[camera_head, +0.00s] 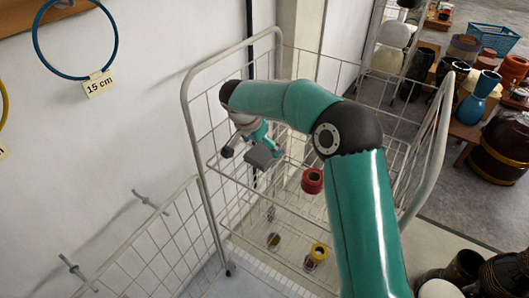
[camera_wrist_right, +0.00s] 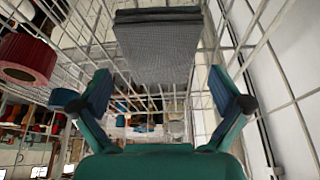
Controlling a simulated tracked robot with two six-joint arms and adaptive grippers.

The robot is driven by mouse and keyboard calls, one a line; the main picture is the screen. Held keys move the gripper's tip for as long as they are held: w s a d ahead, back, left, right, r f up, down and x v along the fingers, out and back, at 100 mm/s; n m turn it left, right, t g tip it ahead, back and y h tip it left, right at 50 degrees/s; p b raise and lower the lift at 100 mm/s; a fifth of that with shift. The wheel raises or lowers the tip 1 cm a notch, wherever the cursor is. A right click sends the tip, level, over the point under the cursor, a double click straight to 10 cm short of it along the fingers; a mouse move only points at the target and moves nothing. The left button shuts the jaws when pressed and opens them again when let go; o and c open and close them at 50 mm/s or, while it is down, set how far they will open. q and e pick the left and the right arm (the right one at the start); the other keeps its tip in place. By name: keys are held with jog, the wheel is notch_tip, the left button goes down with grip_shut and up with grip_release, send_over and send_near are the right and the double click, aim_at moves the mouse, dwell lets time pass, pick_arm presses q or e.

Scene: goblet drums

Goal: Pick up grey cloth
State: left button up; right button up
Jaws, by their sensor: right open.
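The grey cloth (camera_wrist_right: 158,48) shows in the right wrist view as a folded, woven-textured piece with a darker band along its top. It also shows small in the head view (camera_head: 262,159) inside the wire cage trolley (camera_head: 222,160). My right gripper (camera_wrist_right: 158,82) is open, its two teal fingers spread apart, with the cloth ahead of the gap between them. In the head view my right gripper (camera_head: 264,143) is right by the cloth, partly hidden by its own wrist. I cannot tell whether they touch. My left gripper is in neither view.
A red spool (camera_head: 313,180) sits in the trolley right of the gripper and shows close at left in the wrist view (camera_wrist_right: 27,60). A yellow-topped spool (camera_head: 319,251) is lower down. Wire walls surround the gripper. Drums and a blue basket (camera_head: 493,38) stand at right.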

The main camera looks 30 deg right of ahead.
aim_at(264, 150)
jog(key=shift+p+x, duration=0.4)
jog(key=shift+x, duration=1.4)
jog(key=c, duration=1)
jog(key=shift+r, duration=0.1)
